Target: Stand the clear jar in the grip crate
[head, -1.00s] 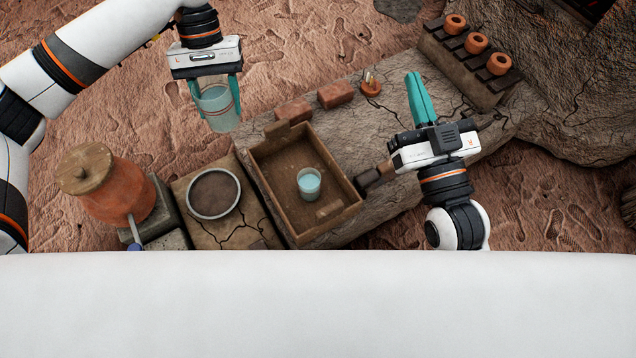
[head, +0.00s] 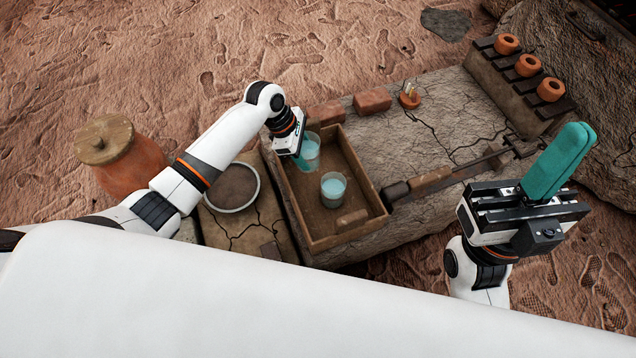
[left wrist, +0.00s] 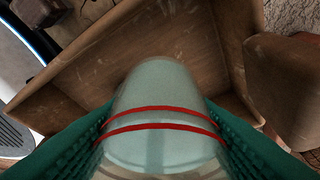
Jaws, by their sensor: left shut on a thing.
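My left gripper (head: 304,158) is shut on a clear jar (head: 309,153) of pale blue tint. In the left wrist view the jar (left wrist: 155,95) sits between the teal fingers, with two red bands across it. It is over the far left part of the wooden crate (head: 349,230); I cannot tell whether it touches the crate floor. The crate's boards (left wrist: 75,75) fill much of the left wrist view. A second clear jar (head: 333,190) with pale blue contents stands upright inside the crate, right of the held one. My right gripper (head: 562,160) is empty, its teal fingers together, right of the stone slab.
The crate stands on a cracked stone slab (head: 440,110). Reddish bricks (head: 372,101) and a small clay holder (head: 409,97) lie behind it. A long tool (head: 430,180) lies to its right. A round basin (head: 232,187) and lidded clay pot (head: 125,160) are left.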

